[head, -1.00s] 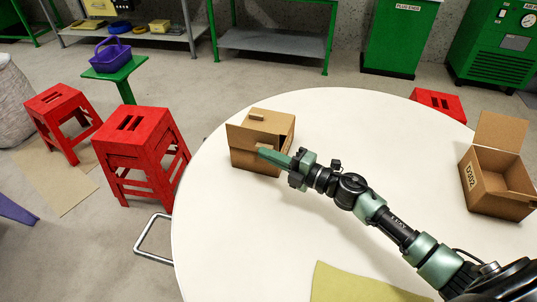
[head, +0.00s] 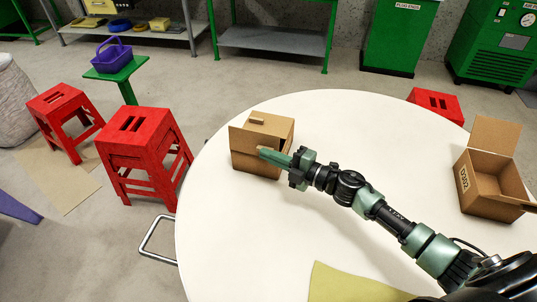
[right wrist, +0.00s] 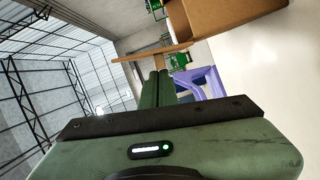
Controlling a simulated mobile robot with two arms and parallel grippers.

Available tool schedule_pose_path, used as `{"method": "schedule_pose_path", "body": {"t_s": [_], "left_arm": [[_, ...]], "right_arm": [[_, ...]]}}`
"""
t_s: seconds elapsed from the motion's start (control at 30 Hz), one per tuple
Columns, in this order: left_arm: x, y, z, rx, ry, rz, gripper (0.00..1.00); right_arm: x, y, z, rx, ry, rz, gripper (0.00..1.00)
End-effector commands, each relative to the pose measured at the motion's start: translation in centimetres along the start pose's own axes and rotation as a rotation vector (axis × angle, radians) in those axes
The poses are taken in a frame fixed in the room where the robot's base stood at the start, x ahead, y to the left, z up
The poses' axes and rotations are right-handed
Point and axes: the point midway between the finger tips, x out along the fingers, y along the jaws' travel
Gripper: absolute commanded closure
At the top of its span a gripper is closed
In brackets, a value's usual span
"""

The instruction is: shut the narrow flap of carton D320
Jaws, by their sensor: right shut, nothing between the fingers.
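A brown carton (head: 246,139) stands at the table's far left; its label cannot be read, so I cannot confirm that it is D320. A small tan piece (head: 257,121) shows at its top. My right gripper (head: 262,152) is shut and empty, its fingertips in front of the carton's near side; I cannot tell whether they touch it. In the right wrist view the shut fingers (right wrist: 155,88) point at a thin brown flap (right wrist: 150,54) seen nearly edge-on, beside the carton (right wrist: 235,16). My left gripper is out of view.
An open carton marked D302 (head: 480,190) stands at the right of the round white table (head: 240,235). A yellow-green mat (head: 350,285) lies at the near edge. Red stools (head: 140,140) stand left of the table. The table's middle left is bare.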

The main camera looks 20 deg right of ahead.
Motion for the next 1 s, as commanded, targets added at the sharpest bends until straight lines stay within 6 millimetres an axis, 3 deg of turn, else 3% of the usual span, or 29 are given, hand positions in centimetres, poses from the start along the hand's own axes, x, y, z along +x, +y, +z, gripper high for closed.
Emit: {"method": "schedule_pose_path", "body": {"t_s": [0.03,0.2,0.5,0.73,1.0], "left_arm": [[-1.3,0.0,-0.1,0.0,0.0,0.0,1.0],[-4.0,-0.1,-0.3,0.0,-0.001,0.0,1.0],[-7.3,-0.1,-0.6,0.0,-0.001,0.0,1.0],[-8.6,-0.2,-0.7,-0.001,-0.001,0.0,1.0],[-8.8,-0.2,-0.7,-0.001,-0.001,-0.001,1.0]], "right_arm": [[0.0,0.9,0.1,0.027,-0.001,-0.009,1.0],[0.2,1.7,0.8,0.171,-0.003,-0.045,1.0],[0.6,2.2,2.4,0.449,-0.002,-0.114,1.0],[0.9,2.2,3.7,0.66,-0.002,-0.166,1.0],[1.3,1.9,5.3,0.908,-0.002,-0.227,1.0]]}}
